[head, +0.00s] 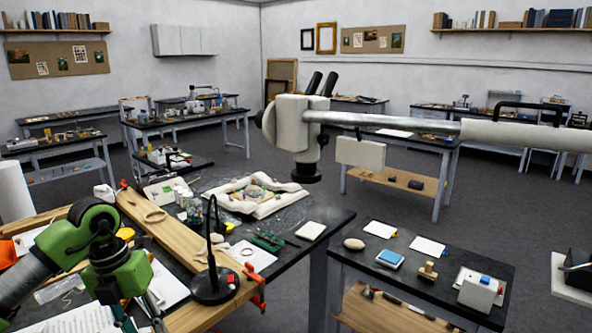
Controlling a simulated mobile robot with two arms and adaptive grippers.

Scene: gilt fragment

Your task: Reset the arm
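My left arm (78,240), green and grey, comes in from the lower left and bends down over the near workbench. My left gripper (140,314) is at the bottom edge, partly hidden by the green wrist and cut off by the frame. Its dark finger parts are over white papers, and I cannot tell whether they are apart or closed. I see nothing clearly held in it. My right arm and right gripper are not in view.
A microscope (298,125) on a long boom (390,121) hangs over the bench. A black lamp (212,285) stands close right of my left arm. Wooden beams (170,235) with orange clamps (258,290) cross the bench. A side table (345,262) holds small blocks. Grey floor (500,215) is open beyond.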

